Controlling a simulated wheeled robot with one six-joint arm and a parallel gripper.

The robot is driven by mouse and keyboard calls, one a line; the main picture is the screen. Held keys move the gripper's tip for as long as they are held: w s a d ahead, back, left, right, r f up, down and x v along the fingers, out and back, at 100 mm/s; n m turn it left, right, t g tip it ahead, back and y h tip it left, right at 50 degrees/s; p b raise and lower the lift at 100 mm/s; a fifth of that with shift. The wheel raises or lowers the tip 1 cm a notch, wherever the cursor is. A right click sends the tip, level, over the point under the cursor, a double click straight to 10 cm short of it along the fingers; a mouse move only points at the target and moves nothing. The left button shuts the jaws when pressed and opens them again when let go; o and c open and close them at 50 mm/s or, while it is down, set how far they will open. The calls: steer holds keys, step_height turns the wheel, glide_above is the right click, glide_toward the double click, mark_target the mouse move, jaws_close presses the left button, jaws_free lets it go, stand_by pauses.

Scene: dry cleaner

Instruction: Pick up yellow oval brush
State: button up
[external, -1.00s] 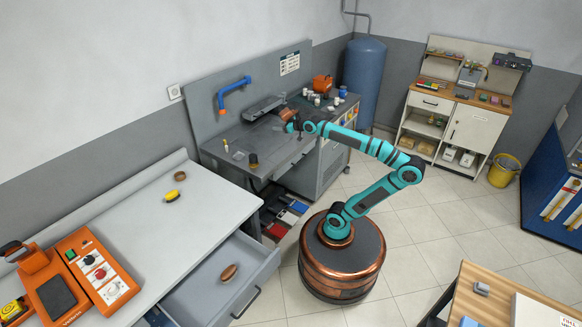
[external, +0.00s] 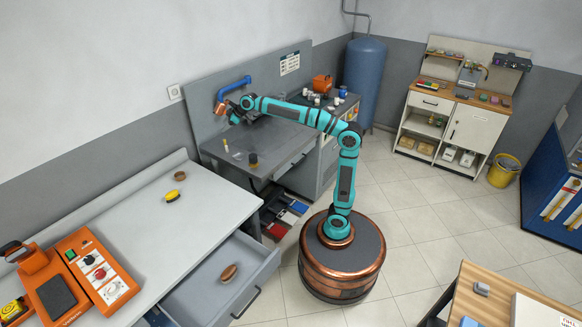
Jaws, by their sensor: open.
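The yellow oval brush (external: 172,196) appears to be the small yellow oval item with a dark lower edge. It lies on the pale grey worktop (external: 130,220) at left, near a brown oval item (external: 180,176). My gripper (external: 222,108) is open, raised over the back of the dark grey bench. It is in front of the blue pipe on the wall, up and to the right of the brush and well apart from it. Its jaws are too small to see clearly, and I see nothing held.
An open drawer (external: 205,300) below the worktop holds a brown oval brush (external: 229,272). An orange machine (external: 84,275) stands at the worktop's left. The dark bench (external: 225,165) carries small items, including a dark pot (external: 253,160).

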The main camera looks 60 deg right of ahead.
steer(key=w+a+f+n+g, duration=0.2)
steer(key=w+a+f, duration=0.15)
steer(key=a, duration=0.35)
steer(key=w+a+f+n+g, duration=0.2)
steer(key=w+a, duration=0.3)
steer(key=a, duration=0.3)
steer(key=n+g, duration=0.4)
glide_toward(172, 192)
steer(key=x, duration=0.6)
steer(key=shift+w+a, duration=0.15)
steer(key=shift+a, duration=0.05)
steer(key=shift+x, duration=2.7)
steer(key=shift+s+d, duration=0.1)
steer(key=shift+s, duration=0.1)
steer(key=c, duration=1.1)
